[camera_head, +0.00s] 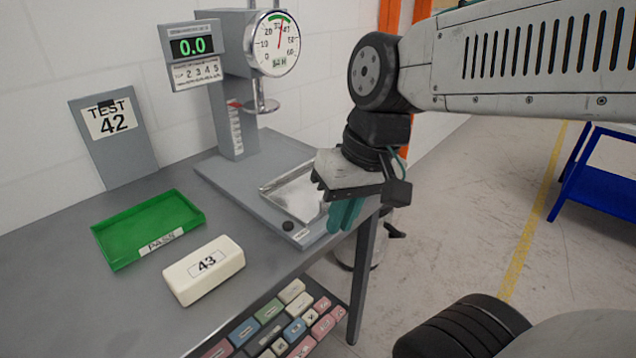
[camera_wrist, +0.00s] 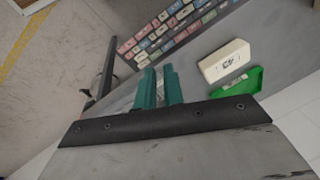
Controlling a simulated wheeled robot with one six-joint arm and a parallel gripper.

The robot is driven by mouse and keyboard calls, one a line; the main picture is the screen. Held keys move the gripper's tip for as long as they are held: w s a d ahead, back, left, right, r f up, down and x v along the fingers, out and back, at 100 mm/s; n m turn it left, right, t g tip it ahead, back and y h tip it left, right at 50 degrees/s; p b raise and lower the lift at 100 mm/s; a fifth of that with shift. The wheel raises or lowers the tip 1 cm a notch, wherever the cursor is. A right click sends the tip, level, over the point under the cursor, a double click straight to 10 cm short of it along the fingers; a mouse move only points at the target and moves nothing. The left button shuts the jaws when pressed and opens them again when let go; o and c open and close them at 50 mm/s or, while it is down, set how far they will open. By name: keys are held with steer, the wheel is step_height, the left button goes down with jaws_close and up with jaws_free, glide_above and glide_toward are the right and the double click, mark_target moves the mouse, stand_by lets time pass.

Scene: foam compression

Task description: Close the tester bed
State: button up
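The tester (camera_head: 232,110) stands at the back of the grey bench, with a round dial and a disc-shaped press foot (camera_head: 260,105) above its base. A shallow silver metal bed (camera_head: 285,192) lies on the base, and its right part is hidden behind my gripper. My gripper (camera_head: 345,216) is at the right end of the bed with its teal fingers pointing down. In the wrist view, the fingers (camera_wrist: 159,88) are a narrow gap apart, with a small light patch between them. I see nothing clearly held. Whether the fingers touch the bed is unclear.
A white foam block marked 43 (camera_head: 204,270) and a green PASS tray (camera_head: 125,232) are on the bench to the left. A TEST 42 board (camera_head: 113,150) leans at the wall. Several labelled coloured blocks (camera_head: 270,312) lie below the bench's front edge. A blue cart (camera_head: 600,185) stands right.

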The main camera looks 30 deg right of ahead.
steer(key=w+m+y, duration=0.1)
steer(key=w, duration=0.2)
steer(key=w+m+t, duration=0.1)
steer(key=w, duration=0.2)
steer(key=w+a+m+t+y, duration=0.1)
steer(key=w, duration=0.2)
steer(key=shift+w+f+y, duration=0.1)
steer(key=shift+f+y, duration=0.2)
steer(key=shift+f, duration=0.05)
jaws_close()
steer(key=m+t+h, duration=0.2)
steer(key=m+t, duration=0.3)
steer(key=m, duration=0.6)
glide_toward(296, 174)
steer(key=v, duration=0.4)
steer(key=shift+s+a, duration=0.15)
steer(key=shift+s, duration=0.1)
steer(key=shift+w+f, duration=0.2)
steer(key=x, duration=0.9)
steer(key=shift+w+f, duration=0.1)
steer(key=shift+w, duration=0.2)
